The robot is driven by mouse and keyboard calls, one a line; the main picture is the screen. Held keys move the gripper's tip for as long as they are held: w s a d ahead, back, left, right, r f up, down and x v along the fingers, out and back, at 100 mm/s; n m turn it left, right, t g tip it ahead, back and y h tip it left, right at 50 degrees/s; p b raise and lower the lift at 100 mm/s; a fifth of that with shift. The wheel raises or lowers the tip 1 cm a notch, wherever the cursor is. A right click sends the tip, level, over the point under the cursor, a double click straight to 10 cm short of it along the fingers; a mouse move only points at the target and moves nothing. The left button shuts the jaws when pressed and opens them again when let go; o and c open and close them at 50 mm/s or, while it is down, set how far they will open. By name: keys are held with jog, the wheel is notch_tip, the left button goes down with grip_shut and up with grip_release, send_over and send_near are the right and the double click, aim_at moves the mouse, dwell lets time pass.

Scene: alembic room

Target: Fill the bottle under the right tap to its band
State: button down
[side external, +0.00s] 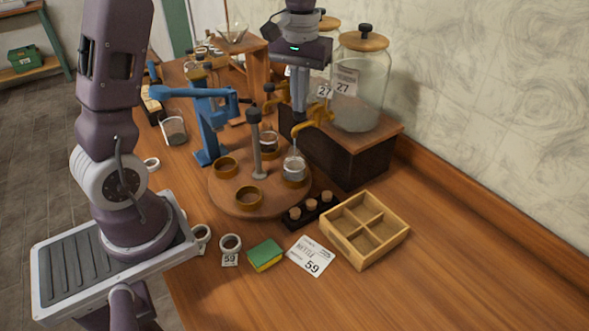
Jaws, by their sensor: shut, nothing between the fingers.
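A clear glass bottle (294,163) stands upright in a brass-coloured cup on the round wooden turntable (222,192), below the right tap (318,113). Its band and liquid level are too small to tell. A thin pale line shows between the spout and the bottle; I cannot tell whether it is flowing liquid. My gripper (300,115) is shut and empty, pointing down beside the right tap's handle; I cannot tell whether it touches it. A second glass vessel (268,140) stands in another cup farther back, near the left tap (272,101).
Large lidded jars, including the near one (362,85), stand on a wooden stand (345,150). A blue lever press (205,125) stands left of the turntable. In front lie a stopper rack (310,210), a divided tray (364,254), a sponge (265,255) and a card (311,256). The right front tabletop is clear.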

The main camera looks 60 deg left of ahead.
jog(key=shift+r, duration=0.1)
notch_tip(320, 180, up, 7)
dwell(0.3)
jog(key=s+d+r+m+t, duration=0.35)
jog(key=s+d, duration=0.35)
jog(key=s, duration=0.5)
jog(key=s+d+f+m+t, duration=0.2)
jog(key=s+d+f, duration=0.1)
jog(key=s, duration=0.7)
jog(key=shift+d+f, duration=0.15)
jog(key=shift+f, duration=0.3)
